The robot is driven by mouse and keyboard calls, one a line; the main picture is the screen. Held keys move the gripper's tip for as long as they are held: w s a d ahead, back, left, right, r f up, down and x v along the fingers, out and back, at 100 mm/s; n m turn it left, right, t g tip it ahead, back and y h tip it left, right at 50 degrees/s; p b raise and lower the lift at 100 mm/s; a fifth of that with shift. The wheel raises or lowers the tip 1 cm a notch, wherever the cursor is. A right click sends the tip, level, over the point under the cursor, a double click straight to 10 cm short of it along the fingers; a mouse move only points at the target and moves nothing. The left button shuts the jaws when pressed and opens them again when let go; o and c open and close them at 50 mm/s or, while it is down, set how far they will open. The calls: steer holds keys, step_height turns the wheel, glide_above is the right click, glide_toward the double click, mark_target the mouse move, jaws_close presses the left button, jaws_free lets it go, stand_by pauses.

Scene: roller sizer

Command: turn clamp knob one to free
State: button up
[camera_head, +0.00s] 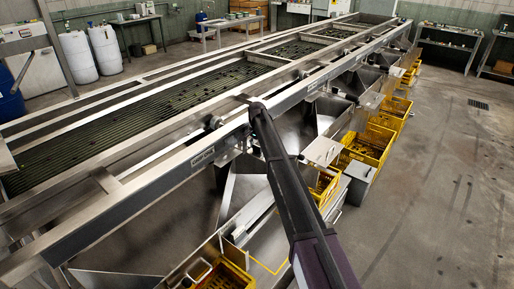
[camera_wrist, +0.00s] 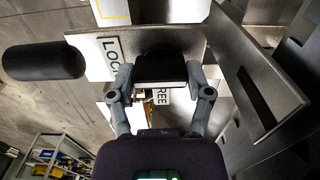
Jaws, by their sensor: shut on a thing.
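In the wrist view a black clamp knob (camera_wrist: 160,67) sits between the two grey fingers of my gripper (camera_wrist: 160,80), which is shut on it. The knob is in front of a metal plate with a white label (camera_wrist: 110,55) whose visible letters read "LOC". A second label (camera_wrist: 162,92), partly covered by the knob and a finger, shows "REE". The knob's pointing direction is not clear. In the head view my arm reaches up to the sizer's side rail, and the knob and fingers cannot be made out there.
A black rounded bar (camera_wrist: 42,62) sticks out left of the knob. A slotted metal plate (camera_wrist: 255,88) stands close on the right. In the head view, the long roller sizer (camera_head: 130,125) has yellow crates (camera_head: 368,147) along its right side. Open concrete floor lies farther right.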

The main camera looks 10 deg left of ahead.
steer(key=shift+n, duration=0.3)
steer(key=n, duration=0.8)
steer(key=shift+n, duration=0.3)
steer(key=n, duration=0.4)
steer(key=shift+n, duration=0.3)
steer(key=n, duration=0.4)
steer(key=o, duration=1.1)
steer(key=shift+o, duration=0.2)
